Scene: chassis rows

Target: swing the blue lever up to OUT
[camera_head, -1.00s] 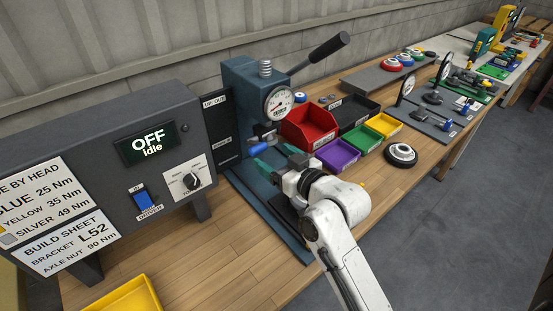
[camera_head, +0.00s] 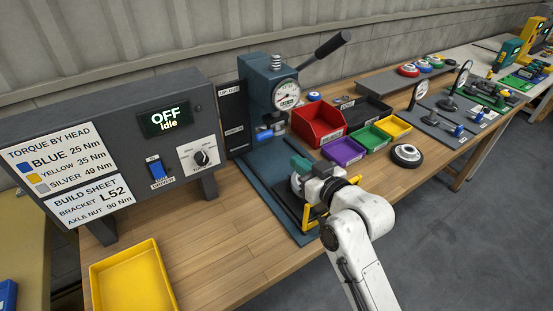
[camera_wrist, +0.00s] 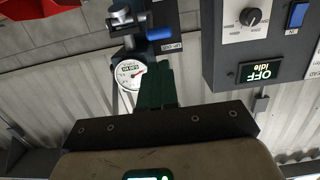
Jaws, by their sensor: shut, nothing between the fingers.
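The blue lever (camera_head: 264,135) is on the teal press (camera_head: 262,85), below its round gauge (camera_head: 287,96). It lies about level, pointing left, and in the head view it is beside the lower label of the black plate (camera_head: 231,105). The plate's upper label reads UP OUT. In the upside-down wrist view the lever (camera_wrist: 159,33) shows beyond the fingertips. My gripper (camera_head: 299,164) is to the right of and nearer than the lever, apart from it. Its green fingers (camera_wrist: 156,83) are shut and empty.
A grey control box (camera_head: 110,140) reading OFF idle stands left of the press. Red (camera_head: 319,124), purple (camera_head: 343,151) and other bins sit to the right. The press's long black-gripped handle (camera_head: 328,46) rises at upper right. The wooden bench is clear in front of the control box.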

